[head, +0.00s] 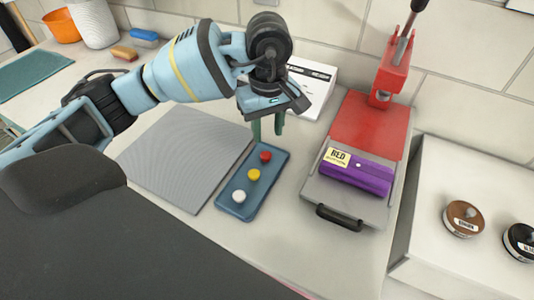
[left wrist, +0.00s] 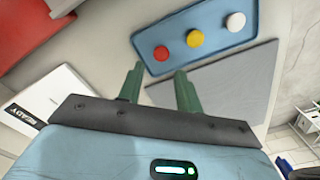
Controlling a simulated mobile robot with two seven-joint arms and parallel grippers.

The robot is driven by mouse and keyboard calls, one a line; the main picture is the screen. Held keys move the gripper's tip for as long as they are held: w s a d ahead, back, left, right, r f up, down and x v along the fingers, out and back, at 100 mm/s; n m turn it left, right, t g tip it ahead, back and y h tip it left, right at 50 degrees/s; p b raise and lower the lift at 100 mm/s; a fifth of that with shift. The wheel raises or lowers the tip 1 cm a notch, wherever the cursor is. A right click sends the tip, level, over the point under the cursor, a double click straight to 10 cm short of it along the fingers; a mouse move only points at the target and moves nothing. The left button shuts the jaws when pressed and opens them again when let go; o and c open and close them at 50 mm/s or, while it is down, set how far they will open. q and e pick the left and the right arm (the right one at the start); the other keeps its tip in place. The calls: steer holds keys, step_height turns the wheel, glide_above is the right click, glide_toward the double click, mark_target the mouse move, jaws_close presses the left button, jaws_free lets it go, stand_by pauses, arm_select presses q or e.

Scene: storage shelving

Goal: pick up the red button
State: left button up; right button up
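The red button (head: 265,156) sits in a blue tray (head: 228,205) at its far end, in line with a yellow button (head: 253,174) and a white button (head: 239,196). In the left wrist view the red button (left wrist: 161,53) is just beyond my fingertips. My left gripper (head: 267,128) has its two green fingers pointing down above the far end of the tray. In the left wrist view my left gripper (left wrist: 158,68) shows its fingers apart with nothing between them. My right gripper is not in view.
A red press (head: 372,122) with a purple block (head: 357,175) labelled RED on its grey base stands right of the tray. A grey mat (head: 185,155) lies to the left. A white READY box (head: 312,85) stands behind. Two round tins (head: 462,218) sit far right.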

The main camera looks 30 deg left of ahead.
mark_target(266, 154)
arm_select(q)
steer(key=shift+a+f+p, duration=0.15)
steer(key=shift+f, duration=1.65)
steer(key=shift+a+f+p, duration=0.1)
steer(key=shift+f+p, duration=0.05)
steer(key=shift+f, duration=1.6)
steer(key=c, duration=0.7)
